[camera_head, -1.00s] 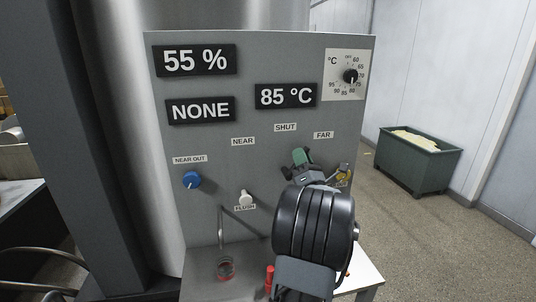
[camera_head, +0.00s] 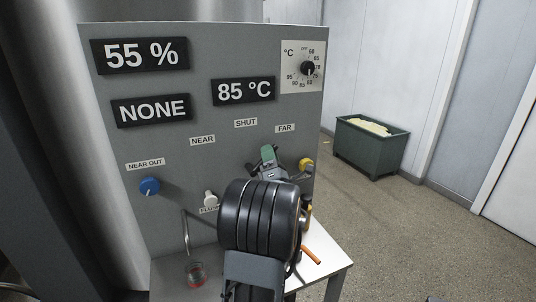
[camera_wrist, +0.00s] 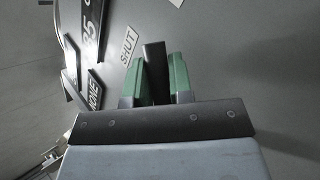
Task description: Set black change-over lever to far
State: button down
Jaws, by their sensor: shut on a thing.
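The black change-over lever (camera_wrist: 154,72) stands between the two green fingers of my gripper (camera_wrist: 157,78) in the wrist view. The fingers are shut on it. In the head view my gripper (camera_head: 268,154) is at the grey panel (camera_head: 190,215), below and between the SHUT label (camera_head: 246,123) and the FAR label (camera_head: 286,128). The NEAR label (camera_head: 202,140) is further left. My wrist and gripper hide most of the lever in the head view, so its exact setting cannot be told there. The SHUT label (camera_wrist: 129,46) also shows left of the fingers in the wrist view.
A blue knob (camera_head: 149,186), a white flush knob (camera_head: 210,197) and a yellow knob (camera_head: 306,164) are on the panel. A white table (camera_head: 325,262) with an orange stick (camera_head: 310,254) stands below. A green bin (camera_head: 370,148) is at right; the floor between is clear.

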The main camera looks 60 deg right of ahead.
jog(key=c, duration=1)
grip_release()
jog(key=shift+c, duration=0.2)
jog(key=shift+f, duration=0.1)
jog(key=b+v, duration=0.3)
jog(key=v, duration=1)
jog(key=shift+s+a+f, duration=0.2)
jog(key=shift+f, duration=0.1)
jog(key=shift+w+r, duration=0.1)
